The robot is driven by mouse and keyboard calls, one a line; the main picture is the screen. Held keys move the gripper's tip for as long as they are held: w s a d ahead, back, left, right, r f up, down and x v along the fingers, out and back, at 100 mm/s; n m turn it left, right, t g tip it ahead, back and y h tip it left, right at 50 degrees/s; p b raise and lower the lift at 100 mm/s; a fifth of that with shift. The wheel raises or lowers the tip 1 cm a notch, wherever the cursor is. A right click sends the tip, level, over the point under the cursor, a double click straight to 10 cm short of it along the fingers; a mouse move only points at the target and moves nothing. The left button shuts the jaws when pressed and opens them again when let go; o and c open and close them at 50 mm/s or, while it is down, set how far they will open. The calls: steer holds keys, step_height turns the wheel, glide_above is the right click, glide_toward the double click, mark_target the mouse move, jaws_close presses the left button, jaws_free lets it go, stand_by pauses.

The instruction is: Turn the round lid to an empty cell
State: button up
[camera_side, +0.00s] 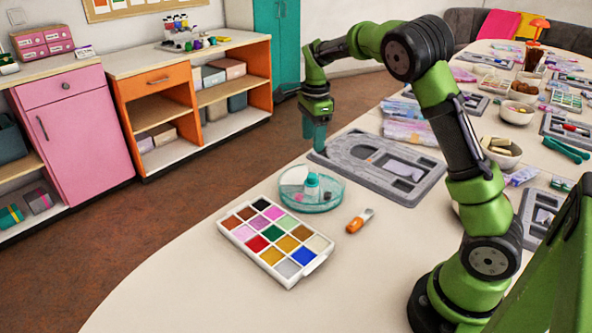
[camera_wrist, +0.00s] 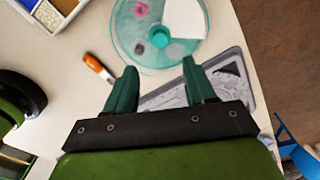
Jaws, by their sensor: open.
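The round lid (camera_side: 330,190) is translucent teal with an upright teal knob (camera_side: 312,184), and it sits on a shallow round box on the table. In the wrist view the lid (camera_wrist: 128,30) has a white, bare-looking wedge opening (camera_wrist: 186,18) at the upper right of its knob (camera_wrist: 158,37). A pink patch (camera_wrist: 141,9) and greyish patches (camera_wrist: 178,50) show under the lid in other cells. My gripper (camera_side: 314,138) is open and empty, pointing down behind the box, near the grey board's far left end. Its fingers (camera_wrist: 158,80) are apart from the knob in the wrist view.
A grey bead board (camera_side: 425,197) lies behind and right of the box. A white tray of several coloured beads (camera_side: 228,233) lies in front. An orange-handled tool (camera_side: 359,220) lies right of the box. Other craft items crowd the far right.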

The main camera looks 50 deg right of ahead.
step_height(320, 180, up, 5)
steer(key=shift+s+r, duration=0.1)
stand_by(0.4)
steer(key=s+a+r+n+t+y, duration=0.2)
steer(key=s+a+n+t, duration=0.5)
steer(key=s+a+n, duration=1)
steer(key=s+r+n, duration=0.1)
steer(key=s+n, duration=0.1)
steer(key=s, duration=0.2)
steer(key=shift+a+r+n, duration=0.15)
steer(key=shift+a+n, duration=0.15)
